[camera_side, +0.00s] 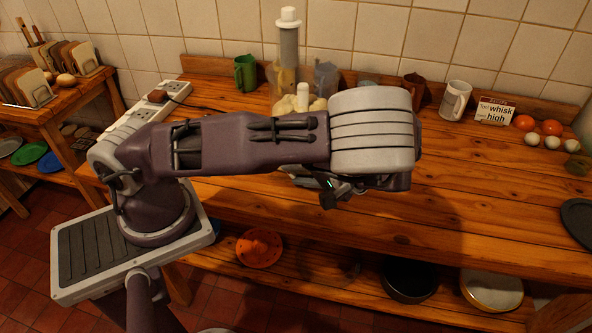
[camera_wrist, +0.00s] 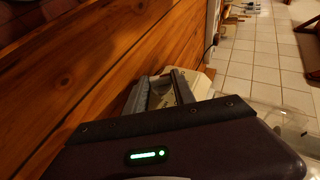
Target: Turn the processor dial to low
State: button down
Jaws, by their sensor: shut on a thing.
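The processor (camera_side: 289,48) stands at the back middle of the bench in the side view, with a tall clear tube and white top. My arm hides its base and dial there. In the wrist view its pale base (camera_wrist: 203,86) shows just beyond my gripper (camera_wrist: 160,86). The two grey fingers are close around a small grey piece at the base, which seems to be the dial (camera_wrist: 160,85). Its setting cannot be read. In the side view my gripper is mostly hidden behind my wrist.
A green mug (camera_side: 245,72), a white mug (camera_side: 455,100), a card (camera_side: 495,111) reading "whisk high", tomatoes (camera_side: 524,122) and eggs (camera_side: 533,140) stand along the back.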

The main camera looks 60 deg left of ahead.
jog(key=shift+d+f+m+g+y, duration=0.1)
jog(key=shift+f+m+g+y, duration=0.15)
jog(key=shift+g+y, duration=0.4)
jog(key=shift+y, duration=0.35)
jog(key=c, duration=1)
grip_release()
jog(key=shift+c, duration=0.2)
